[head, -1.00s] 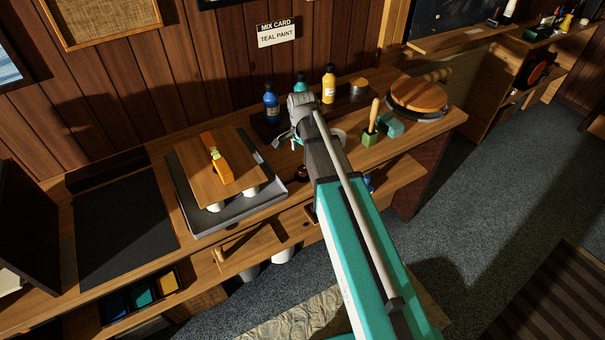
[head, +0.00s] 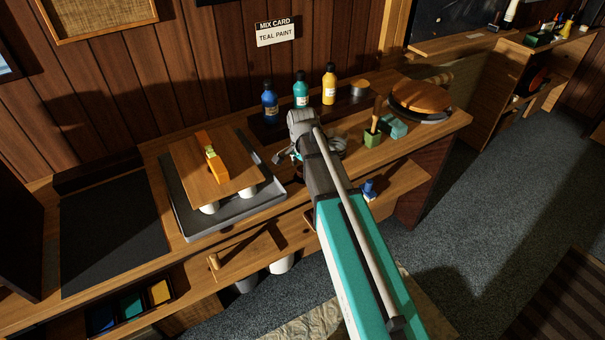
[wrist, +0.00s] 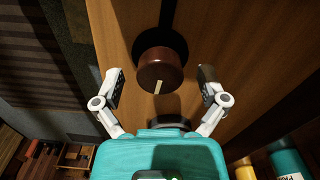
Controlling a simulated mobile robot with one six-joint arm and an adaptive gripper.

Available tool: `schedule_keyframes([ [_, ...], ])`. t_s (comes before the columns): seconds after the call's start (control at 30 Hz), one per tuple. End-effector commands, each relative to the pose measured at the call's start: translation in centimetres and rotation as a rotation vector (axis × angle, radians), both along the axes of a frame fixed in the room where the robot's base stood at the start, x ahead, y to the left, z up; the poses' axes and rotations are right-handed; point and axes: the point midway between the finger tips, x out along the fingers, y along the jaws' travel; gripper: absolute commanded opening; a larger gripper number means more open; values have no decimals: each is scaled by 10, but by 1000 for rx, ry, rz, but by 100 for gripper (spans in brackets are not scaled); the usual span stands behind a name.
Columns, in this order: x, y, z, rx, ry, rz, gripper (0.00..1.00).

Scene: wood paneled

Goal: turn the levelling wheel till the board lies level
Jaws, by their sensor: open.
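The wooden board (head: 213,168) rests on white supports over a grey tray (head: 235,216) on the bench. An orange spirit level (head: 211,157) lies on it. I cannot tell the board's tilt or read the bubble. The levelling wheel looks to be the dark red-brown round knob (wrist: 160,70) with a pale mark on its near edge, in the wrist view. My gripper (wrist: 161,82) is open, one finger on each side of the knob with gaps, not visibly touching it. In the head view my arm hides the knob and most of the gripper.
Blue (head: 269,103), teal (head: 301,93) and yellow (head: 329,86) bottles stand along the back of the bench. A green block with a brush (head: 372,138) and a round wooden-topped stand (head: 420,97) are to the right. A dark mat (head: 115,230) lies left.

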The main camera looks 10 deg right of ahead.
Motion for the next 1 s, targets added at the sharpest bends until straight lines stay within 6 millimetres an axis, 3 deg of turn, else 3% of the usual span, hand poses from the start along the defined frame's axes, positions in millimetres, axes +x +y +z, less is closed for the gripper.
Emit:
schedule_keyframes([
  [0.5,0,0,-5,0,0,1,90],
  [0.93,0,1,-5,0,0,1,11],
  [1.0,0,1,-5,0,0,1,10],
])
